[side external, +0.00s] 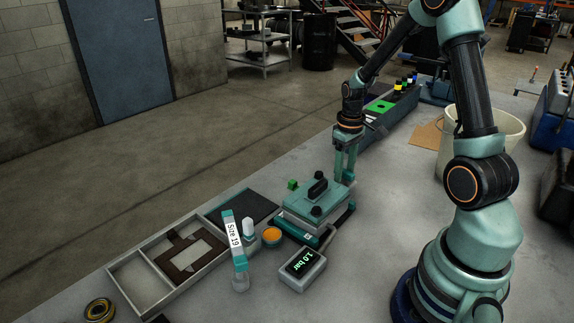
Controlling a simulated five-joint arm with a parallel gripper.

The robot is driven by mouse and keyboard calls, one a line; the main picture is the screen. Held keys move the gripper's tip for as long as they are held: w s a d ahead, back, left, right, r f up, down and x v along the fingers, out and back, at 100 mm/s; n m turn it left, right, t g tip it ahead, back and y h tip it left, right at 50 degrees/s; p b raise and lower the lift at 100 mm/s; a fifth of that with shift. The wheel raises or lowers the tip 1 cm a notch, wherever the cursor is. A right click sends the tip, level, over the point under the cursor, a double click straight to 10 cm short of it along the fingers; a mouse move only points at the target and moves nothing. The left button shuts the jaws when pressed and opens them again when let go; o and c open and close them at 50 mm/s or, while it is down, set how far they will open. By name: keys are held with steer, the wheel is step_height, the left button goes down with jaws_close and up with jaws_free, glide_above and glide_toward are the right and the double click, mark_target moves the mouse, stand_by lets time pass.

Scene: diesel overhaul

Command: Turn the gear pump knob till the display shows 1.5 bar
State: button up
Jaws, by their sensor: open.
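The gear pump (300,203) is a teal block on the table with black knob-like parts on top. One black handle-shaped part (318,187) stands at the middle of its top. A small grey box in front of it carries the display (303,262), which reads 1.0 bar in green. My gripper (345,178) points down with its jaws open, at the back right of the pump. Its fingertips are close to the pump's edge; whether they touch anything there is unclear. Which black part is the knob cannot be told for sure.
An upright tube labelled Size 19 (234,245), a white bottle (249,229) and an orange-topped tin (271,236) stand left of the display. A compartment tray (128,262) lies further left. A small green cube (292,184) sits behind the pump. A cream bucket (448,140) stands right.

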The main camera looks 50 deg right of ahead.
steer(key=shift+r, duration=2.8)
steer(key=shift+r, duration=1.95)
steer(key=s+a+r+t, duration=0.1)
steer(key=a+r+t, duration=0.1)
steer(key=a, duration=0.4)
steer(key=s+a+r+n+t, duration=0.1)
steer(key=s+a+r, duration=0.1)
steer(key=a+r, duration=0.2)
steer(key=s+a+r+t, duration=0.2)
steer(key=a+r, duration=0.1)
steer(key=a, duration=0.6)
steer(key=shift+a+r+t, duration=0.15)
steer(key=shift+r+t, duration=0.1)
steer(key=shift+t, duration=0.05)
